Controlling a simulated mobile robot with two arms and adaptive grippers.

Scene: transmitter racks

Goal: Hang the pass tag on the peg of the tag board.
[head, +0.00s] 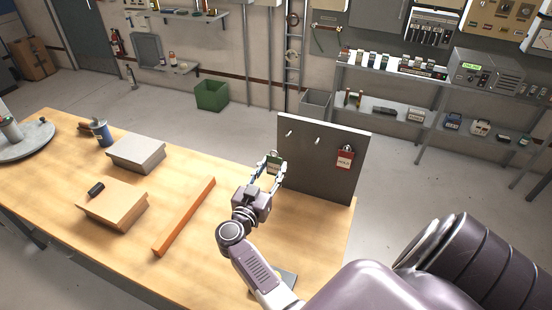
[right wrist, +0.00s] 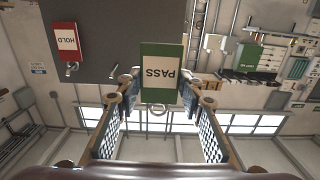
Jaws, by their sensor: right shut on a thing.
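The green pass tag (head: 274,162) is held upright in my right gripper (head: 270,172), in front of the left part of the dark tag board (head: 325,178). In the right wrist view, which is upside down, the pass tag (right wrist: 162,70) shows its PASS label and a metal ring, with my right gripper's fingertips (right wrist: 160,88) on either side. Two bare pegs show on the board, a left peg (head: 289,133) and a middle peg (head: 317,140). The tag looks a little below the left peg; the exact gap is unclear. My left gripper is out of view.
A red hold tag (head: 345,158) hangs at the board's right. Table around the bar is clear.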

